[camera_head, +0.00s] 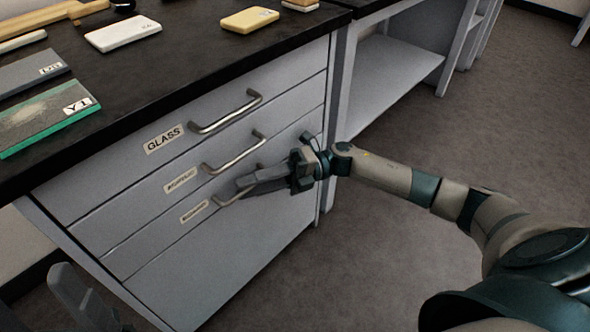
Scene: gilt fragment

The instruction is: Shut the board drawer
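The grey cabinet front has three labelled drawers with bar handles. The top drawer (218,112) reads GLASS; the labels below are too blurred to read surely. I cannot tell from its label whether the lowest labelled drawer (160,238) is the board drawer. All three fronts look about flush. My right gripper (238,190) is at the lowest handle (222,202), its fingers pointing left along the front and partly covering the handle. I cannot tell whether it grips or only touches it. My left gripper (85,300) shows partly at the bottom left edge, away from the drawers.
The dark worktop (190,65) holds a green-edged sample plate (40,118), a grey block (30,72), a white block (123,33) and a yellow block (250,19). An open shelf unit (390,85) stands right of the cabinet. The floor (440,130) there is clear.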

